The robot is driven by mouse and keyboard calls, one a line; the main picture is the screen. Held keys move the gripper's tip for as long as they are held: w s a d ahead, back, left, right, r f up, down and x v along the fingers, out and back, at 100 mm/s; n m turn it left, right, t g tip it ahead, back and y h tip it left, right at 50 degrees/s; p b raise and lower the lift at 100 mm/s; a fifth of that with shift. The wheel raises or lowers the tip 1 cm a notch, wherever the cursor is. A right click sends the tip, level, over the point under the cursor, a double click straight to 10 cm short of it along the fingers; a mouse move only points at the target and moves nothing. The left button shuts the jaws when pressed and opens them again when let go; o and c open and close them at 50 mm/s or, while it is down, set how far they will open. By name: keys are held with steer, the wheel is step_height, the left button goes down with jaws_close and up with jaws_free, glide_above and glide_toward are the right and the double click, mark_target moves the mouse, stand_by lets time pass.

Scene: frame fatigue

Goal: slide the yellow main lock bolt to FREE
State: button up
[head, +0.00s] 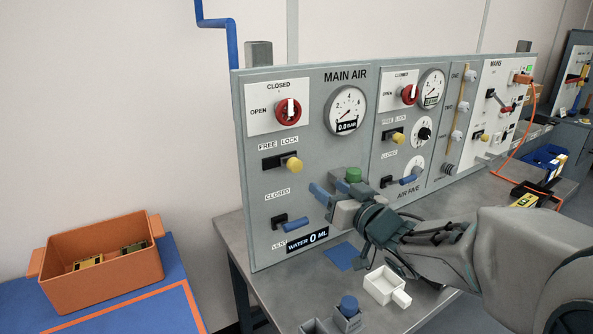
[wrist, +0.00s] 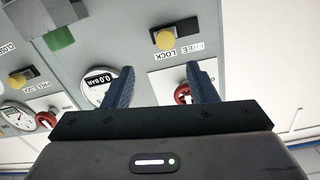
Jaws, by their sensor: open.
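The yellow main lock bolt (head: 294,164) is a round knob at the right end of a dark slot on the MAIN AIR panel, on the LOCK side of its FREE LOCK label (head: 278,143). In the wrist view the bolt (wrist: 165,40) shows upside down, ahead of and between the fingertips, apart from them. My gripper (head: 326,190) has blue fingers and is open and empty. In the head view it is to the right of and below the bolt, in front of the panel. In the wrist view my gripper (wrist: 161,75) has its fingers wide apart.
A red rotary knob (head: 288,111) and a gauge (head: 345,111) reading 0.0 BAR are above. A blue-handled VENT lever (head: 295,224) is below. A green button (head: 353,174) on a grey block is close to my gripper. A second yellow bolt (head: 397,138) is farther right.

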mark_target(297, 166)
steer(key=shift+y, duration=0.3)
steer(key=p+x, duration=0.1)
steer(key=x, duration=1.3)
steer(key=shift+s+a+p, duration=0.15)
steer(key=shift+a+p, duration=0.1)
steer(key=shift+p, duration=0.15)
